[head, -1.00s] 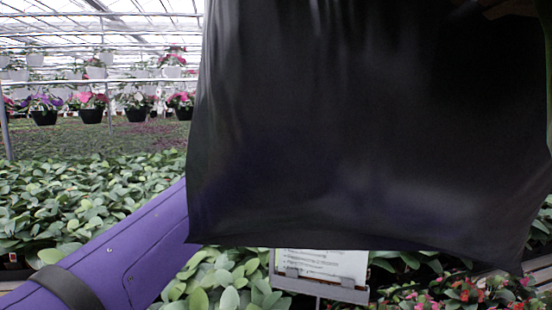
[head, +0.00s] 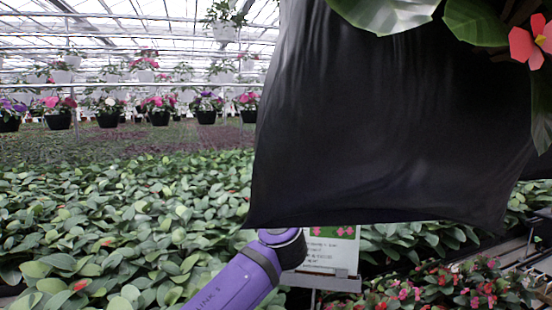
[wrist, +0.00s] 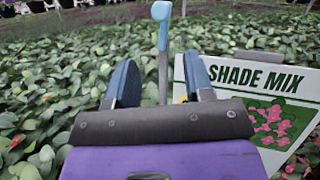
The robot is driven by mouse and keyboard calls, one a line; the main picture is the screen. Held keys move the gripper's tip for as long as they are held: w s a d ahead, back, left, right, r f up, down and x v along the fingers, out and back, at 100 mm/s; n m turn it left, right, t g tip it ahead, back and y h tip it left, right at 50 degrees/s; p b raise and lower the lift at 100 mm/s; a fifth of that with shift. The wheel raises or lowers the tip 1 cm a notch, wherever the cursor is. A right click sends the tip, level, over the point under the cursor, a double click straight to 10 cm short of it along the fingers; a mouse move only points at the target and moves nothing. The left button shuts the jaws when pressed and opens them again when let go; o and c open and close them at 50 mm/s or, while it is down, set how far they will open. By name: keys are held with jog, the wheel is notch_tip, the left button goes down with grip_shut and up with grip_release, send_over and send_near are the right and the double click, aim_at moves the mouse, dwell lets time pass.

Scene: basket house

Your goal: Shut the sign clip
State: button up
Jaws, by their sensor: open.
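The sign (wrist: 250,105), a white card reading "SHADE MIX" with pink flowers, stands at the right of the wrist view. In the head view the sign (head: 335,255) shows low, below a black hanging pot. An upright grey lever with a light blue tip (wrist: 162,12), seemingly the clip's lever, rises beyond my gripper (wrist: 160,66). My gripper is open, and the lever shows between its two blue fingers. I cannot tell whether they touch it. The lever's lower part is hidden behind my gripper. In the head view my fingers are hidden behind the black pot.
The large black pot (head: 390,130), with leaves and a red-pink flower (head: 530,42), fills the upper right of the head view. Dense green plants (head: 120,215) spread below and left. Red and pink flowers (head: 440,285) grow at lower right. Hanging baskets (head: 160,108) line the back.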

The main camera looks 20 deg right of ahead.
jog(key=shift+m+t, duration=0.6)
jog(key=shift+t, duration=0.2)
jog(key=x, duration=0.3)
jog(key=r+x, duration=0.1)
jog(key=x, duration=0.6)
jog(key=shift+s+d+r, duration=0.1)
jog(key=shift+s+r, duration=0.1)
